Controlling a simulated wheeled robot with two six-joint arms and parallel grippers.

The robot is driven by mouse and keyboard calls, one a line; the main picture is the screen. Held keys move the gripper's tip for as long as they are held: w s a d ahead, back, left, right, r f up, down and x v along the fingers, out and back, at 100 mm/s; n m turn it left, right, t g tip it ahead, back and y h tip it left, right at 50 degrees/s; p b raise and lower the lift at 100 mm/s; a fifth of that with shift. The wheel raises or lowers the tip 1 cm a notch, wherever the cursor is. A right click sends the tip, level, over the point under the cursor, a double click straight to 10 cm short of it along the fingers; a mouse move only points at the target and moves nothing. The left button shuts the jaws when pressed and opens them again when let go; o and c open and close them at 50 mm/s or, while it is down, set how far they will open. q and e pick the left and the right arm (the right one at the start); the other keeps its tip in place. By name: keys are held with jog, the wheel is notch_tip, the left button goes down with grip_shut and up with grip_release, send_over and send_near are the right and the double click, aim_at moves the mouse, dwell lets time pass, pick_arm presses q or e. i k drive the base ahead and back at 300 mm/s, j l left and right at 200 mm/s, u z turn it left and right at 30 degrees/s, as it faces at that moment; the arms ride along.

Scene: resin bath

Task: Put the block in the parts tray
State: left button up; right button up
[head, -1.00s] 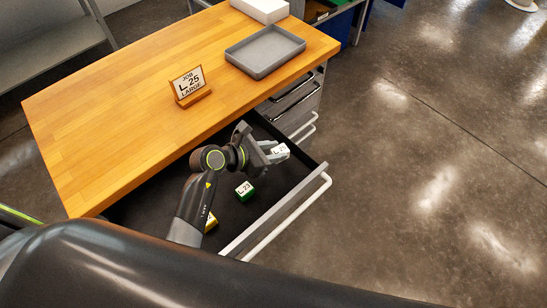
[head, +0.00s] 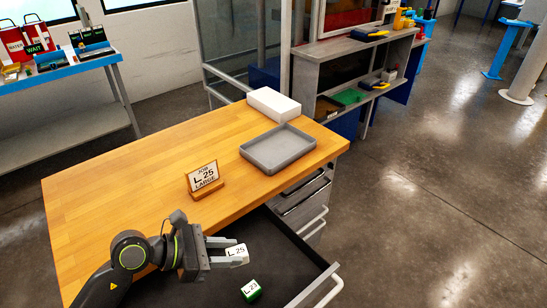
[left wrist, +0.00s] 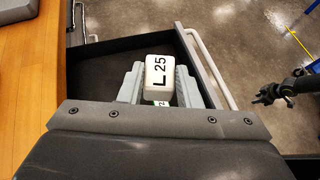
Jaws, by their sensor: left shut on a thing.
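A white block (head: 237,254) marked "L 25" is held between the fingers of my left gripper (head: 222,250), over the open drawer. In the left wrist view the block (left wrist: 160,76) sits between both pale fingers with its label facing the camera. The parts tray (head: 278,150), grey, shallow and empty, lies on the wooden bench top, behind and to the right of the gripper. A dark gripper (left wrist: 266,95), seemingly my right one, shows small at the right of the left wrist view; its fingers are too unclear to read.
A green block (head: 250,290) marked "L 23" lies in the open dark drawer. A sign (head: 203,180) reading "JOB L 25 LARGE" stands on the bench (head: 120,200) between gripper and tray, towards the left. A white box (head: 273,104) stands behind the tray.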

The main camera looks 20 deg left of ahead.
aim_at(264, 158)
jog(key=i+l+u, duration=0.1)
jog(key=u, duration=0.3)
jog(key=i+l+u, duration=0.1)
jog(key=u, duration=0.35)
jog(key=i+l+u, duration=0.1)
jog(key=u, duration=0.3)
jog(key=i+l+u, duration=0.15)
jog(key=l, duration=0.35)
jog(key=i+l+u, duration=0.2)
jog(key=l, duration=0.35)
jog(key=l+u, duration=0.15)
jog(key=l, duration=0.35)
jog(key=i+l+u, duration=0.15)
jog(key=l, duration=1.25)
